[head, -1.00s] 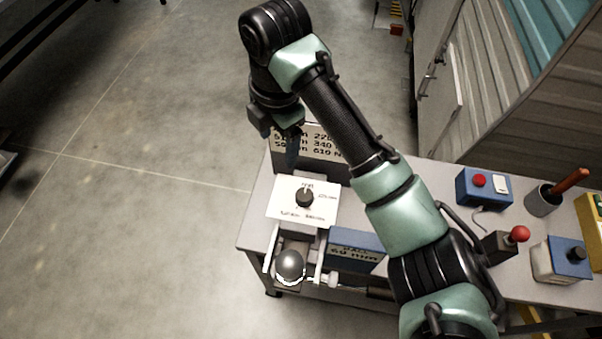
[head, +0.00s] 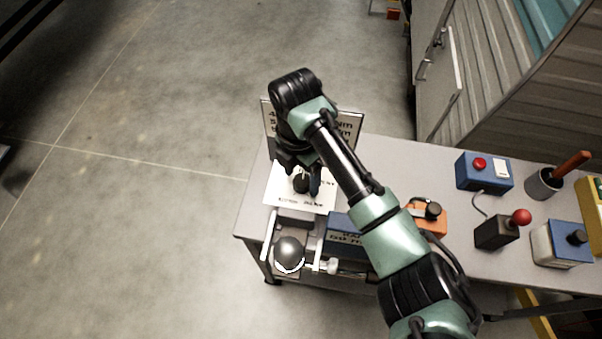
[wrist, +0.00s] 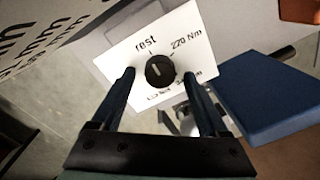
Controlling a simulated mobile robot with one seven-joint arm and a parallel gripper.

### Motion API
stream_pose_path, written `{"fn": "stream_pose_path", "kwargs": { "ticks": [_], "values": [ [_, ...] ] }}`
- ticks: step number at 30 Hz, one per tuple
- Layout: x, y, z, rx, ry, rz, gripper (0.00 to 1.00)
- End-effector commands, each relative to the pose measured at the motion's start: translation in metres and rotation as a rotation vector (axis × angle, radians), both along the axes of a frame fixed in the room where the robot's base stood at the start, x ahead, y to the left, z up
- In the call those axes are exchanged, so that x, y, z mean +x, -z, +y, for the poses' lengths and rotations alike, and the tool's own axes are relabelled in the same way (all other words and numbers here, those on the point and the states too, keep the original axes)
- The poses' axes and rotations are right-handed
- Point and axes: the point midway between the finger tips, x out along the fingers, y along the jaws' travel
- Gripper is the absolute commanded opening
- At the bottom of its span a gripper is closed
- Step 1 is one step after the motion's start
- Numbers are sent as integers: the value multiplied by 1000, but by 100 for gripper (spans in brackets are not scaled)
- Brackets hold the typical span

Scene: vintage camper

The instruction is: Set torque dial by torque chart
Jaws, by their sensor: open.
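The torque dial is a black knob (head: 300,184) on a white plate (head: 282,201). In the wrist view the knob (wrist: 159,70) has a pale mark, and the plate reads "rest" at the top and "220 Nm" at upper right; lower labels are partly hidden. The torque chart (head: 350,120) is a grey upright board behind the plate, partly covered by my arm; its large lettering is cut off in the wrist view (wrist: 38,42). My gripper (wrist: 160,75) is open, its fingers on either side of the knob with gaps visible; I cannot tell how near in height.
A blue box (head: 345,230) with a millimetre label stands right of a clamp holding a silver ball (head: 289,250). An orange box (head: 431,217), a red-knobbed lever (head: 520,217), a blue button box (head: 484,172) and a cup (head: 543,184) stand further right. Open floor lies left.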

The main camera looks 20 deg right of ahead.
Motion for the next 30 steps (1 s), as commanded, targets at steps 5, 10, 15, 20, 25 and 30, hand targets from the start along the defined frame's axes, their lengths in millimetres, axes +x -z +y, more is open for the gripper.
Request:
{"fn": "stream_pose_path", "kwargs": {
  "ticks": [5, 10, 15, 20, 25, 30],
  "values": [
    [0, 3, 0, 0, 0, 0, 77],
    [0, 3, 0, 0, 0, 0, 72],
    [0, 3, 0, 0, 0, 0, 41],
    [0, 3, 0, 0, 0, 0, 13],
    [0, 3, 0, 0, 0, 0, 0],
    [0, 2, 0, 2, 16, 2, 0]
  ]
}}
